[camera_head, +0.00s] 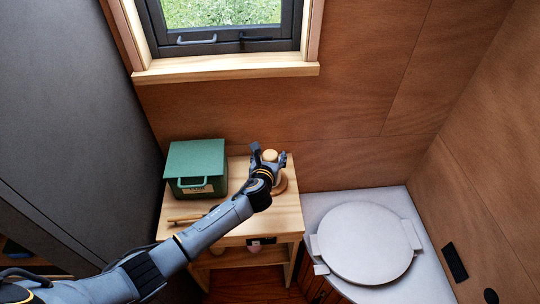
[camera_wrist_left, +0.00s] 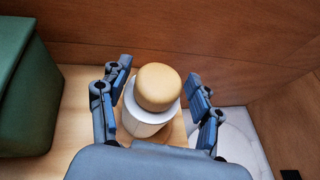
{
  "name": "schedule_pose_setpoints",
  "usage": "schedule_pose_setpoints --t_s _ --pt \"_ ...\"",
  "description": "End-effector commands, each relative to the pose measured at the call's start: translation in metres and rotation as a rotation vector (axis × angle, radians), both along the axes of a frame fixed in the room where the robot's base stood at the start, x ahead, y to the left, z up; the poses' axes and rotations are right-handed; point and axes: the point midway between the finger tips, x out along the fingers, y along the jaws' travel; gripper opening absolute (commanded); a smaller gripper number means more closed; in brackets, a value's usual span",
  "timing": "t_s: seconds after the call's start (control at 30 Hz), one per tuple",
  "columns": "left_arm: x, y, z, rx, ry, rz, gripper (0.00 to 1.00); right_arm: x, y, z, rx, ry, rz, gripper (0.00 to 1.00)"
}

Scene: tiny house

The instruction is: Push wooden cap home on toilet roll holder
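The round wooden cap (camera_wrist_left: 158,87) sits at the top of the toilet roll holder, above a white paper roll (camera_wrist_left: 146,119) in the left wrist view. The holder's round wooden base (camera_head: 283,184) rests on the small wooden table. My left gripper (camera_wrist_left: 161,92) is open, with one finger on each side of the cap and roll and a gap on both sides. In the head view the left gripper (camera_head: 268,160) partly hides the roll, and the cap (camera_head: 270,155) shows between its fingers. Whether the cap is fully seated cannot be told. My right gripper is not in view.
A green box (camera_head: 196,166) with a handle stands left of the holder on the wooden table (camera_head: 288,212). Thin wooden sticks (camera_head: 186,219) lie near its front left. A toilet with a round lid (camera_head: 365,243) is at right. The wooden wall is close behind.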

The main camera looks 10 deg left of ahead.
Motion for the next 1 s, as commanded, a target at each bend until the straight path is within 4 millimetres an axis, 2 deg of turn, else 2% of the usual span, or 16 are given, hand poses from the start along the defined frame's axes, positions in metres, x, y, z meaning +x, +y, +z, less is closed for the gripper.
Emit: schedule_pose_setpoints --t_s 0.3,0.47,0.57,1.0 --pt "0.000 0.000 0.000 0.000 0.000 0.000 0.73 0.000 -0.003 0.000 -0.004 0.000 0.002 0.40" --pt "-0.008 0.000 0.003 -0.001 0.000 -0.001 0.73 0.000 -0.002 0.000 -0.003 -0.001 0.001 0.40" --pt "-0.019 -0.001 0.008 -0.001 -0.001 -0.001 0.73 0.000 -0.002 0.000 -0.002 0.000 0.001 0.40" --pt "-0.092 -0.003 0.037 -0.001 0.001 -0.002 0.73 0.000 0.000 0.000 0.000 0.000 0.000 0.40"
